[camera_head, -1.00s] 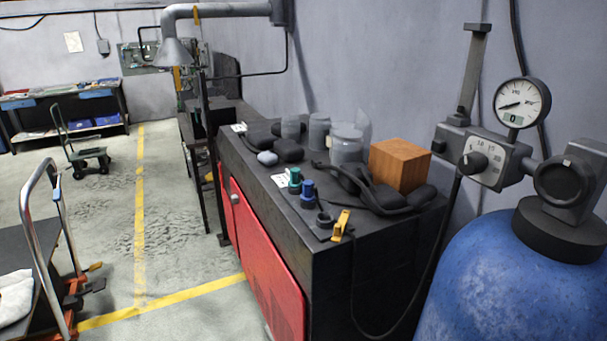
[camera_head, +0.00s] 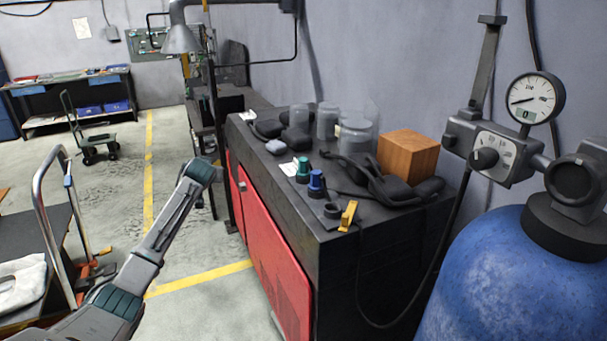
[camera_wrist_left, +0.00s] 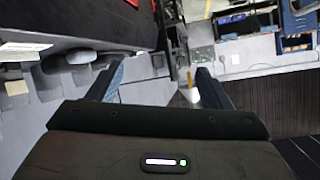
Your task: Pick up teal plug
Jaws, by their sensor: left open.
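The teal plug (camera_head: 303,171) stands on the dark top of the workbench (camera_head: 300,232), near its front edge, in the head view. A blue plug (camera_head: 317,184) stands close beside it, toward the camera. My left arm reaches in from the lower left over the floor, left of the bench; its gripper cannot be made out in the head view. In the left wrist view my left gripper (camera_wrist_left: 160,76) is open, with nothing between its fingers. I cannot make out the teal plug in that view. My right gripper is in neither view.
Behind the plugs are clear jars (camera_head: 355,138), a wooden block (camera_head: 408,155) and black headgear (camera_head: 385,186). A yellow clip (camera_head: 348,215) lies near the front corner. A blue tank (camera_head: 490,280) stands at right, a trolley (camera_head: 62,220) at left.

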